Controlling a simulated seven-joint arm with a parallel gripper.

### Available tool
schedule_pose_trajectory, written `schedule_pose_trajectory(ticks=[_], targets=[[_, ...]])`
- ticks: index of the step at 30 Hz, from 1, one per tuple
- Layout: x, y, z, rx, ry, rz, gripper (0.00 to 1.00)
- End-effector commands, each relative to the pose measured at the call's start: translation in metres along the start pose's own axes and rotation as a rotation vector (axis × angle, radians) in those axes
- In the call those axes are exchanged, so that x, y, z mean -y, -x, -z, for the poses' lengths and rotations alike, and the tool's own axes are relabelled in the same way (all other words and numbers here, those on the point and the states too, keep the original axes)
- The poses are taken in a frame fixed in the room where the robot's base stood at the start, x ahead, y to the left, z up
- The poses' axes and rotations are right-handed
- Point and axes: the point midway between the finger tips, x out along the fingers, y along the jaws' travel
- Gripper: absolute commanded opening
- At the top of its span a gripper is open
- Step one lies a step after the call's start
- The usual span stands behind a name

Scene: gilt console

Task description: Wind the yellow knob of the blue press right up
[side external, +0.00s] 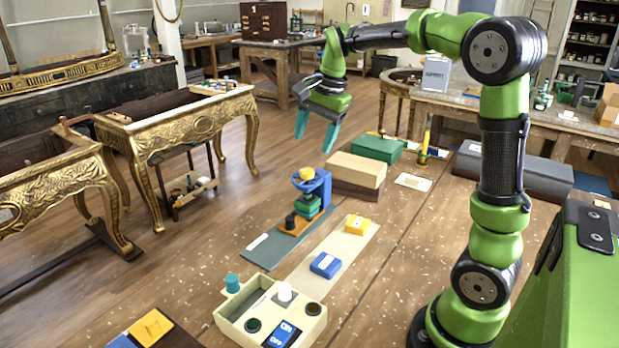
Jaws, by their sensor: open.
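The blue press (323,187) stands upright near the middle of the side external view, on a dark mat. Its yellow knob (306,174) sits at the top of the press, on its left side. A green block (307,207) is under the knob, above an orange-brown base (296,224). My gripper (316,134) hangs above the press and a little to the right of the knob, with its two teal fingers spread and empty. The fingers are apart from the knob. The view is too small to show how high the knob is wound.
A black knob (290,220) stands at the press's front left. A cream switch box (240,312) is in front. Tan (356,169) and green (378,147) boxes stand behind right.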

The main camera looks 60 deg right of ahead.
Motion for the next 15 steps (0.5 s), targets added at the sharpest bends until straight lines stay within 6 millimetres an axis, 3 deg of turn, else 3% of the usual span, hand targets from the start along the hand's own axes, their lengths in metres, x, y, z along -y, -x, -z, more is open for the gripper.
schedule_pose_trajectory(ticks=[1,3,7,10,15], targets=[[0.011,-0.004,0.022,-0.019,-0.156,-0.043,0.64],[0.022,-0.006,0.047,-0.052,-0.393,-0.093,0.64],[0.041,-0.007,0.081,-0.143,-0.856,-0.159,0.64],[0.054,-0.002,0.093,-0.217,-1.212,-0.171,0.64],[0.068,0.024,0.083,-0.252,-1.641,-0.136,0.64]])
